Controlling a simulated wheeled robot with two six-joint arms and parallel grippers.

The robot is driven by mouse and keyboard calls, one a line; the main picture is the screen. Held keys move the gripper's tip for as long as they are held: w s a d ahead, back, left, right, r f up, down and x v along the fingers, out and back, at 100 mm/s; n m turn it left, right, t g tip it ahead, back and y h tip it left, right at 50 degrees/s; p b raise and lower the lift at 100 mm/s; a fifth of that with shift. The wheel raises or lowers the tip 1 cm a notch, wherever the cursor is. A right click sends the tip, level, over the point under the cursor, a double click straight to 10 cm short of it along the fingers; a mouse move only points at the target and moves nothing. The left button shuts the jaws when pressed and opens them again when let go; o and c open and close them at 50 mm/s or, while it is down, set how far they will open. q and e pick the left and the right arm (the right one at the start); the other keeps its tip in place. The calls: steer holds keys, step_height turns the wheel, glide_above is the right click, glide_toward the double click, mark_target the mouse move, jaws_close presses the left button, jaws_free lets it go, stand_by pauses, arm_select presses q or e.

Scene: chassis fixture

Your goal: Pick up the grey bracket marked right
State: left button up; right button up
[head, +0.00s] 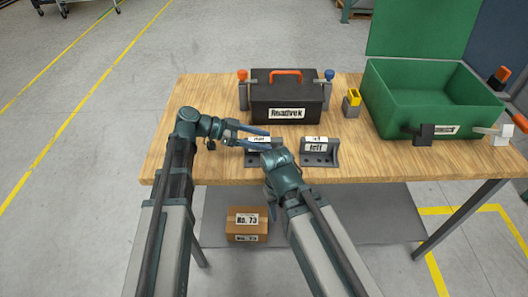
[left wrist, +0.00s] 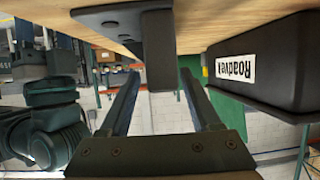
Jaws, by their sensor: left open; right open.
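The grey bracket marked right (head: 258,141) stands on the table, left of the bracket marked left (head: 320,152). My arms partly cover it in the head view. My left gripper (head: 262,138) is open and reaches in from the left at the bracket's upper part. In the left wrist view, which looks upside down, the bracket's upright plate (left wrist: 158,50) shows between the open fingertips (left wrist: 161,76), with a gap on each side. My right gripper (head: 272,158) is low in front of the same bracket; its fingers are hard to make out.
A black Roadvek box (head: 286,98) with an orange handle stands behind the brackets and shows in the left wrist view (left wrist: 265,65). A small yellow-topped block (head: 352,101) and a green open bin (head: 430,100) are to the right. A carton (head: 247,222) sits below the table.

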arm_select(q)
steer(key=shift+w+d+f, duration=0.1)
steer(key=shift+d+f, duration=0.05)
steer(key=shift+d, duration=0.25)
jaws_close()
stand_by(1.1)
